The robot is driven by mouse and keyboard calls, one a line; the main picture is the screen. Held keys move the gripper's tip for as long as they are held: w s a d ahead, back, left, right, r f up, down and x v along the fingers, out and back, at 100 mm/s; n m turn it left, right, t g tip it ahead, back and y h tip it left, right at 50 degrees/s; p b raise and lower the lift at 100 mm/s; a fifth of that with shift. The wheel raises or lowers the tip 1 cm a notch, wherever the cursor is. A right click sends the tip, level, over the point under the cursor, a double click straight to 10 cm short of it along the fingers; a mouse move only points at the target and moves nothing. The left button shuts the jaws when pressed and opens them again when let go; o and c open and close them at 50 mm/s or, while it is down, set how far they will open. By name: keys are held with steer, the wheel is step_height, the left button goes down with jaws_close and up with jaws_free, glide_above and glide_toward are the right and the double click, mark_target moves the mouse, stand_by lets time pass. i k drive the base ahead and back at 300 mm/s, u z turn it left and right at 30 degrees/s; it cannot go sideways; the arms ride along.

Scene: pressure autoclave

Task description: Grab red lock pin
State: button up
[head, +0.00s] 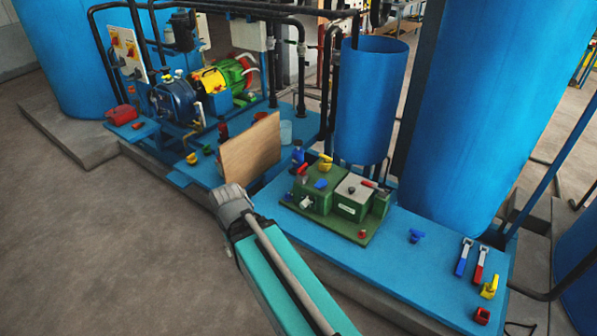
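I cannot tell for sure which red part is the red lock pin. A small red piece (362,234) sits at the front edge of the green plate (338,222). A red handle (303,169) and another red part (368,184) show on the green block unit (353,197). A red block (482,315) lies at the right front of the blue platform, and a red-handled lever (480,265) lies behind it. My teal arm link with a grey joint reaches up from the bottom middle. My gripper is not visible.
The blue platform (400,255) carries a blue lever (464,256), a yellow valve (490,287) and a small blue valve (416,236). A brown board (248,152) stands near my arm joint. Blue tanks (372,95) and black pipes stand behind. The floor at left is clear.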

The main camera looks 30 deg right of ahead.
mark_target(300, 170)
steer(key=z, duration=0.05)
steer(key=k, duration=1.05)
steer(key=z, duration=1)
steer(key=i, duration=1)
steer(key=u, duration=0.05)
